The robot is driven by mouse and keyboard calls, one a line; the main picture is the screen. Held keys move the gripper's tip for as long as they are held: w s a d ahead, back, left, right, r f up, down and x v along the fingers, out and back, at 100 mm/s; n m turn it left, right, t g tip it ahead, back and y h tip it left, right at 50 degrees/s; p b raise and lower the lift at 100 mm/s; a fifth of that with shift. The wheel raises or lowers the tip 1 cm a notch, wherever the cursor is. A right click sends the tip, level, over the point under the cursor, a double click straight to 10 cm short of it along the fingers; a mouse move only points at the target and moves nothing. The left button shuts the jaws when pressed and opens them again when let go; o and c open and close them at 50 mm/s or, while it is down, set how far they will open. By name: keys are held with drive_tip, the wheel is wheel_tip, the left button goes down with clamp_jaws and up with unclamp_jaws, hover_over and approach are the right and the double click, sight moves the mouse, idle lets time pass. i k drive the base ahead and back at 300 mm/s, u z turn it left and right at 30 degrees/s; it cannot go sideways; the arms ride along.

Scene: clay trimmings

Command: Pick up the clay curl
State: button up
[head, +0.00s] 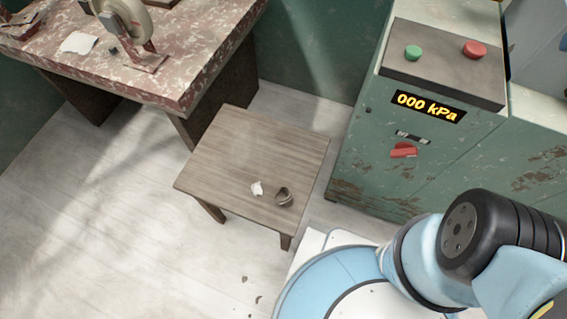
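A grey-brown curled piece (284,197), which looks like the clay curl, lies on a small wooden table (230,155) near its front right corner. A small white crumpled piece (257,188) lies just to its left, with a narrow gap between them. My blue and black arm shows at the lower right, but my gripper is outside the picture. Nothing visible touches the curl.
A worn red-topped bench (190,70) stands at the upper left, holding a tape-dispenser-like object (130,20) and a white scrap (79,43). A green cabinet (370,160) with buttons stands close on the right. Small dark bits (245,279) lie on the floor.

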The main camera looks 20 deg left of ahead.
sight(289, 201)
drive_tip(key=k, duration=0.85)
drive_tip(key=z, duration=0.25)
drive_tip(key=i, duration=0.15)
drive_tip(key=u, duration=2.55)
drive_tip(key=k, duration=0.8)
drive_tip(key=z, duration=0.65)
drive_tip(key=i, duration=0.9)
drive_tip(key=z, duration=0.05)
